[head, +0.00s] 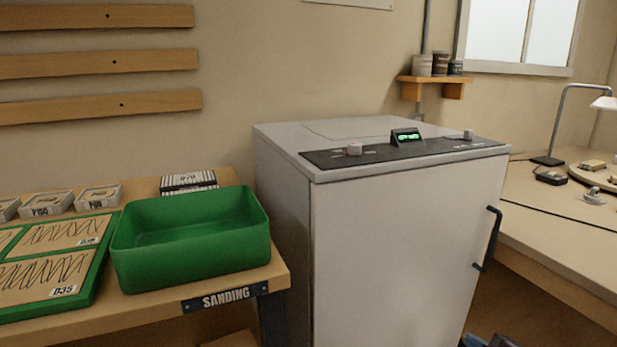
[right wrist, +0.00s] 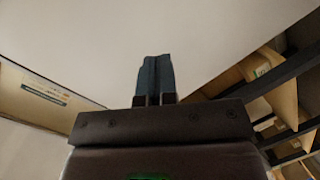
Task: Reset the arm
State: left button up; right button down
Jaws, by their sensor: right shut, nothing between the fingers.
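My right gripper (right wrist: 155,78) is in the middle of the right wrist view, its two blue-grey fingers shut together with nothing between them. A pale surface fills the view beyond the fingertips. In the head view only a small blue-grey part of my right gripper (head: 488,341) shows at the bottom edge, below the cabinet's handle and in front of its lower right. The white cabinet (head: 405,255) stands in the middle with its door closed and a black handle (head: 488,239) on the right. My left gripper is in neither view.
A green bin (head: 190,265) sits on the sanding bench (head: 165,306) at left, beside green trays of sanding sheets (head: 55,237). A workbench (head: 560,238) with a lamp (head: 558,115) is at right. Wooden shelving (right wrist: 262,65) shows at right in the wrist view.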

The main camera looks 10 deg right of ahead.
jog(key=s+a+f+m+g, duration=0.1)
jog(key=s+a+f+m, duration=0.1)
jog(key=s+a, duration=0.55)
jog(key=s+a+f+m+g, duration=0.2)
jog(key=s+a, duration=0.5)
jog(key=s, duration=0.1)
jog(key=s+a+r+m+g, duration=0.1)
jog(key=s+a+m, duration=0.2)
jog(key=s, duration=0.6)
jog(key=s+a+m+g, duration=0.1)
jog(key=s+a+m, duration=0.15)
jog(key=s, duration=0.65)
pick_arm(q)
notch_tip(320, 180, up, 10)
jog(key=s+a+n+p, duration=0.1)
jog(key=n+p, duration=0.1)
jog(key=p, duration=1.5)
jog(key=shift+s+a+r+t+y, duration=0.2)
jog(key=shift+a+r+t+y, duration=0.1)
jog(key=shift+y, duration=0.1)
pick_arm(e)
notch_tip(320, 180, up, 10)
jog(key=s+d+m+h, duration=0.1)
jog(key=s+m, duration=0.1)
